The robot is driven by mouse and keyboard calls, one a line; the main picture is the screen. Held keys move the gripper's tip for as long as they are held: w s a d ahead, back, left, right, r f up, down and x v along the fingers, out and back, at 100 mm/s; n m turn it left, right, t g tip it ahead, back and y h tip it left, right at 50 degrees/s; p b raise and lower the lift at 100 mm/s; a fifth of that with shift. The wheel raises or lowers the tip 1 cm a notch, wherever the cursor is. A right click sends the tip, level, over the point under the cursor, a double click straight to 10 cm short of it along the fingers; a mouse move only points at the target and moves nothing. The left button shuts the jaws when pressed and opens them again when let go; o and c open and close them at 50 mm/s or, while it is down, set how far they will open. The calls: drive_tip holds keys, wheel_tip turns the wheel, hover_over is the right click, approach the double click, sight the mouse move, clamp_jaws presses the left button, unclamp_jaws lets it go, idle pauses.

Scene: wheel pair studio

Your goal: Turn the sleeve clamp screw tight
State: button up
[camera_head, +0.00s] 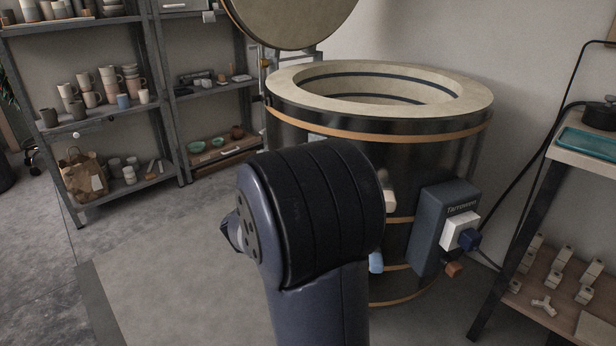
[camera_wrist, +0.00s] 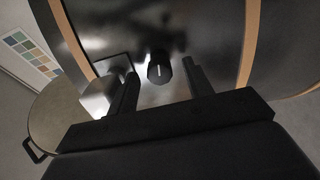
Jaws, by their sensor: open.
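A black knob (camera_wrist: 160,72) with a white mark sits on the dark kiln wall in the wrist view; it appears to be the sleeve clamp screw. A shiny metal block (camera_wrist: 97,97), perhaps the sleeve, is beside it on the left. My gripper (camera_wrist: 158,78) is open, with one finger on each side of the knob in the picture and a visible gap to both. I cannot tell the depth between fingertips and knob. In the head view the kiln (camera_head: 420,155) stands ahead, and my arm hides the knob and my gripper.
The round kiln lid (camera_head: 295,20) is raised; it also shows in the wrist view (camera_wrist: 62,118). A grey control box (camera_head: 430,235) with plugs and cables juts from the kiln's right. A shelf table (camera_head: 545,160) stands at the right, pottery shelves (camera_head: 110,125) at the back left.

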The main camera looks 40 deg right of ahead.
drive_tip(key=p+v, duration=0.2)
drive_tip(key=v, duration=0.8)
idle(0.4)
drive_tip(key=b+x, duration=0.2)
drive_tip(key=x, duration=0.9)
drive_tip(key=shift+a, duration=0.1)
